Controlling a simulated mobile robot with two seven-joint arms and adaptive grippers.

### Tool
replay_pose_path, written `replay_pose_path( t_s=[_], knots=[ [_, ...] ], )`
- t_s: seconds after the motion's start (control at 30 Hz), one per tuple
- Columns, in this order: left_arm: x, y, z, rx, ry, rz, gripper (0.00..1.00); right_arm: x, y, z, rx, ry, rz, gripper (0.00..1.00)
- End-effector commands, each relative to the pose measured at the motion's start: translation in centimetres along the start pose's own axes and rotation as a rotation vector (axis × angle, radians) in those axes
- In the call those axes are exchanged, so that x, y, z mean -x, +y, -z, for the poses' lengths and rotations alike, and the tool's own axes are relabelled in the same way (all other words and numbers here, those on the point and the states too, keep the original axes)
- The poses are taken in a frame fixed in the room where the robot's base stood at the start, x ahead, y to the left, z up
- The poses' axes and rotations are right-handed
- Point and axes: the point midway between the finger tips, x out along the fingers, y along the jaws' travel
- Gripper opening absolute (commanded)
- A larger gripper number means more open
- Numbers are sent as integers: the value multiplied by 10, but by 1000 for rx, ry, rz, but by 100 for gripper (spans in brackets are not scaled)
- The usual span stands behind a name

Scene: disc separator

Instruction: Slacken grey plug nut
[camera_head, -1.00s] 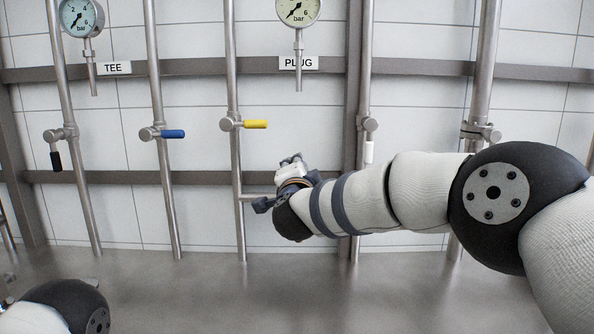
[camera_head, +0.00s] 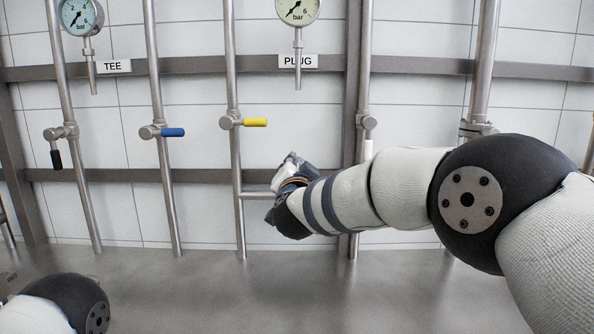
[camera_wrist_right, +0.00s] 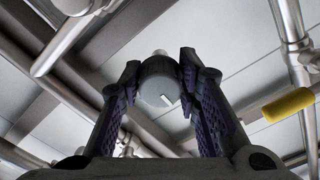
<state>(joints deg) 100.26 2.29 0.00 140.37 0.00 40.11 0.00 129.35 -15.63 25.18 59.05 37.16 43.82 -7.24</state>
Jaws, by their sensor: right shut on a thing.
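The grey plug nut (camera_wrist_right: 158,80) shows as a round grey cap with a short white mark on its face, between the fingertips in the right wrist view. My right gripper (camera_wrist_right: 160,82) is shut on it, one ribbed finger on each side. In the head view my right gripper (camera_head: 285,178) is at the horizontal pipe stub below the yellow handle, and my own wrist hides the nut there. My left gripper is out of view; only part of my left arm shows at the lower left.
The yellow valve handle (camera_head: 255,122) is just above my right gripper and also shows in the wrist view (camera_wrist_right: 288,105). A blue handle (camera_head: 173,133) and a black handle (camera_head: 56,159) are further left. A PLUG label (camera_head: 298,62) and gauge (camera_head: 298,10) are above.

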Motion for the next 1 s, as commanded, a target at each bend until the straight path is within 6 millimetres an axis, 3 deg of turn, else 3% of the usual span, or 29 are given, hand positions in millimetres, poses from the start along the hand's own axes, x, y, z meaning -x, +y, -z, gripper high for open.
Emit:
replay_pose_path(
  t_s=[0.03,0.33,0.37,0.43,0.77,0.87,1.0],
  knots=[
    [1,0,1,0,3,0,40,-1,-4,8,2,15,6,2],
    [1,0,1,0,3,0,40,-1,-4,8,2,15,6,2],
    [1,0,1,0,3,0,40,-1,-4,8,2,15,6,37],
    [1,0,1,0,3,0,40,0,-3,7,2,13,6,51],
    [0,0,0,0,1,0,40,2,-2,3,1,4,2,51],
    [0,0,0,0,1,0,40,13,-2,2,4,3,2,51],
    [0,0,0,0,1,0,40,44,-2,3,4,3,3,51]
  ],
)
